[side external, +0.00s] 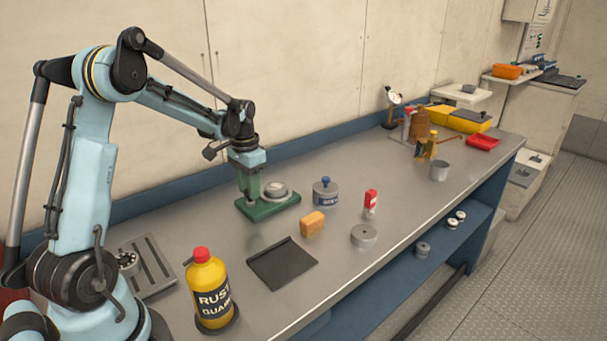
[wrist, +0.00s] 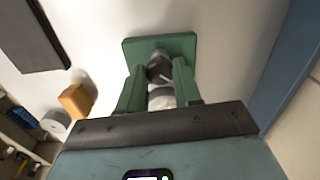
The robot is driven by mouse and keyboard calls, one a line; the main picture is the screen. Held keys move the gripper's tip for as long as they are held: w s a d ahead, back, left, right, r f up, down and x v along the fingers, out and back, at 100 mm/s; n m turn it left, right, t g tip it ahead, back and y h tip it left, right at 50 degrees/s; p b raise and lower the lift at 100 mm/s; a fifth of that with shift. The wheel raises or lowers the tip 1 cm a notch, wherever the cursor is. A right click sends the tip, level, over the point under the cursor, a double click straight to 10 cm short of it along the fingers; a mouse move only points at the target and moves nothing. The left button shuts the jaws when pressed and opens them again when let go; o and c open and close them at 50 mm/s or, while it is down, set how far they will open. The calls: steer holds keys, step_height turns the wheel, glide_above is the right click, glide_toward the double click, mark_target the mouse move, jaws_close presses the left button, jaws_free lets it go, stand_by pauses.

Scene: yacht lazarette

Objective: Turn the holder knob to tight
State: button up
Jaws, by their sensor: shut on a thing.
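The holder is a green base plate (side external: 285,207) on the bench with a round grey metal piece (side external: 275,190) on it. My gripper (side external: 249,198) points straight down over the left part of the base. In the wrist view the green base (wrist: 135,50) lies beyond my gripper's two green fingers (wrist: 161,70). A dark round knob (wrist: 159,66) with a pale mark sits between the fingertips, and the fingers are shut on it. A pale round part (wrist: 161,97) shows nearer the camera. The fingers hide the knob in the side view, and any tight marking cannot be read.
A blue-knobbed grey tin (side external: 326,195), an orange block (side external: 312,223), a dark tray (side external: 282,263) and a yellow rust-guard bottle (side external: 207,291) stand around the holder. A red-and-white bottle (side external: 370,203) and grey disc (side external: 364,236) are farther right. Bare bench lies between them.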

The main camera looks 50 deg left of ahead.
steer(key=m, duration=0.4)
steer(key=shift+m, duration=2.2)
steer(key=o, duration=1)
steer(key=shift+o, duration=0.2)
steer(key=shift+r, duration=0.15)
step_height(320, 180, up, 12)
